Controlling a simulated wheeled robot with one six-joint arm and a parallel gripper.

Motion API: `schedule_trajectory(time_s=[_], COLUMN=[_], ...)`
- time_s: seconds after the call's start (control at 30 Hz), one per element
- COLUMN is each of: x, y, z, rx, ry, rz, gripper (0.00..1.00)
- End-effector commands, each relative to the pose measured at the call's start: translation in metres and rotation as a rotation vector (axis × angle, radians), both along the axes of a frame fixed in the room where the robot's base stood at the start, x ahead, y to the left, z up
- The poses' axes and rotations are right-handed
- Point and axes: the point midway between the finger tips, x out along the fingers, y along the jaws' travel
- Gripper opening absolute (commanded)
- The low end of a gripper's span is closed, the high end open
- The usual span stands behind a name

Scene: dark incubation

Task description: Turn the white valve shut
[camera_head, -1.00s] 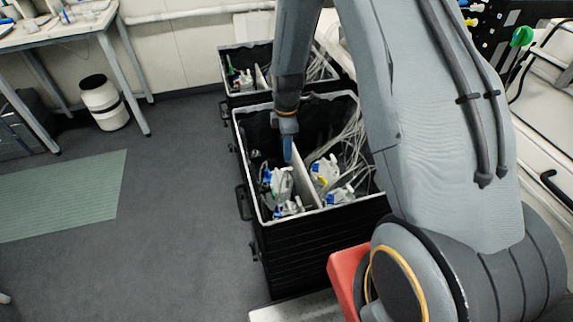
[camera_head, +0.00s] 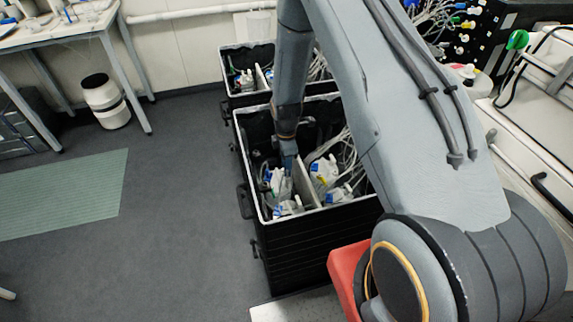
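My gripper (camera_head: 288,162) points down into the left compartment of the nearer black case. Its tip is at or just above a white bottle-like part (camera_head: 278,184) with blue fittings; I cannot tell whether they touch. The fingers are too small and dark to show whether they are open. The white valve cannot be told apart for certain among the white parts. More white parts with blue and yellow fittings (camera_head: 324,171) sit in the right compartment, beyond a pale divider (camera_head: 306,182).
The nearer black case (camera_head: 300,247) has high walls around my gripper. A second black case (camera_head: 236,100) stands behind it. Pale tubes (camera_head: 345,145) fill part of the right compartment. A white bin (camera_head: 106,103) stands at the left. The floor (camera_head: 180,230) left of the cases is clear.

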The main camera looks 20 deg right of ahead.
Motion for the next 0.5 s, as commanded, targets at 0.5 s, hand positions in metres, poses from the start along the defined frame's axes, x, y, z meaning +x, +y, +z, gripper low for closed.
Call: schedule_trajectory(time_s=[0.5], x=[-0.0001], y=[0.0001], z=[0.0001], rx=[0.0], ry=[0.0], rz=[-0.001], gripper=[0.0])
